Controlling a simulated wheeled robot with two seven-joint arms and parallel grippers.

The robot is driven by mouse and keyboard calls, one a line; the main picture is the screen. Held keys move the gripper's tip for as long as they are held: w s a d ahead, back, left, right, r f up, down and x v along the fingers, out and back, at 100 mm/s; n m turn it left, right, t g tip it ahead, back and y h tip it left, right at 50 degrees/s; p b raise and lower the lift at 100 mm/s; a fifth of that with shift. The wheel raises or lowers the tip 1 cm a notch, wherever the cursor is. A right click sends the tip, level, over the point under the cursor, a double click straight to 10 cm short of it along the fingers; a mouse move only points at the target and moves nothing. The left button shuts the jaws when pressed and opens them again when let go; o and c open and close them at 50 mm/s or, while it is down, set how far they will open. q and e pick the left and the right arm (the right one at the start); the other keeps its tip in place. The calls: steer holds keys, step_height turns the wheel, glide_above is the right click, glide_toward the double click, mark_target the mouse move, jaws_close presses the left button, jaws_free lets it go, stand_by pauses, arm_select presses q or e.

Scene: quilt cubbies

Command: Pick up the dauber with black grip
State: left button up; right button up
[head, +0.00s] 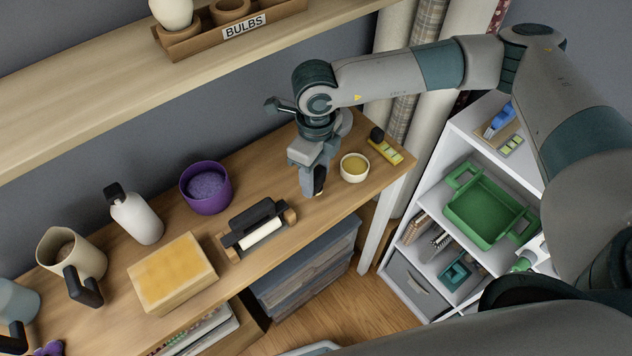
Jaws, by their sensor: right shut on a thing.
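My right gripper (313,188) points down over the wooden worktop, between the purple pot and the small white bowl. It is shut on a small, slim thing with a black part (320,180), which looks like the dauber with black grip. The fingers hide most of it, and its lower end is close to the worktop; I cannot tell whether it touches. My left gripper is not in view.
A white bowl (354,167) of yellow stuff stands just right of the gripper. A black-handled roller (259,230), purple pot (205,190), white bottle (137,218) and yellow-topped block (172,272) are to the left. A shelf (120,95) overhangs behind; white cubbies (455,135) stand right.

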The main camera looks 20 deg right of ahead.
steer(key=shift+r+b, duration=0.45)
steer(key=shift+r, duration=0.15)
steer(key=s+d+r+b, duration=0.4)
steer(key=s+d+r, duration=0.3)
steer(key=s+d, duration=0.1)
steer(key=shift+d+b, duration=0.3)
steer(key=shift+b, duration=0.05)
steer(key=shift+n, duration=0.3)
steer(key=w+a+f+n, duration=0.1)
steer(key=f+n, duration=0.1)
steer(key=n, duration=1.1)
steer(key=w+a+f+n, duration=0.1)
steer(key=w+f+n, duration=0.1)
steer(key=n, duration=1.2)
steer(key=shift+w+a+f, duration=0.2)
steer(key=shift+a+f, duration=0.15)
steer(key=shift+f, duration=0.35)
